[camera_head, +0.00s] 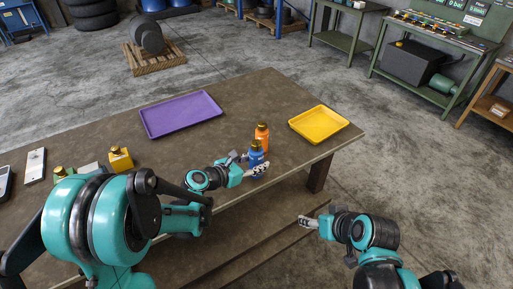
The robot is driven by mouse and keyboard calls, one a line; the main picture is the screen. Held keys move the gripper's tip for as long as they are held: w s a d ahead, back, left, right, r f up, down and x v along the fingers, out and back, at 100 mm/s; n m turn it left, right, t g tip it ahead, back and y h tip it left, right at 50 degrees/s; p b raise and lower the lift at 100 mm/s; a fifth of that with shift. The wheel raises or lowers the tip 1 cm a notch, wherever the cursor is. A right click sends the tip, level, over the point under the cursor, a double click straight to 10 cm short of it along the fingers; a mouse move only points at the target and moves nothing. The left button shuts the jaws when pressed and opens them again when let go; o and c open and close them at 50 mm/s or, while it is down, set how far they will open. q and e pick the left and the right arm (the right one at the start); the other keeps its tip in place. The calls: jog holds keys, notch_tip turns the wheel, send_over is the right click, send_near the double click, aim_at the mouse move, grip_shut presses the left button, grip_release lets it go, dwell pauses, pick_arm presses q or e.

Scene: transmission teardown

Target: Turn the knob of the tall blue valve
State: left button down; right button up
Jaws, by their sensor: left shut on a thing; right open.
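The tall blue valve (256,157) stands upright near the front edge of the table, with a brass-coloured knob on top. My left gripper (256,170) is at the valve and shut on it around its body, below the knob; its fingers hide part of the lower body. My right gripper (307,222) is open and empty, off the table's front edge, to the right of and below the valve in the picture.
An orange valve (262,133) stands close behind the blue one. A yellow tray (339,128) and a purple tray (150,123) lie on the table (250,96). A yellow block-like valve (120,158) is at the left. The table's middle is clear.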

jog(key=w+a+r+n+y, duration=0.1)
jog(key=w+a+n+y, duration=0.35)
jog(key=w+a, duration=0.2)
jog(key=n+t+y, duration=0.4)
jog(key=n+y, duration=0.1)
jog(key=y, duration=0.2)
send_near(261, 147)
jog(key=x, duration=1.1)
jog(key=shift+a, duration=0.3)
jog(key=shift+c, duration=0.2)
grip_shut()
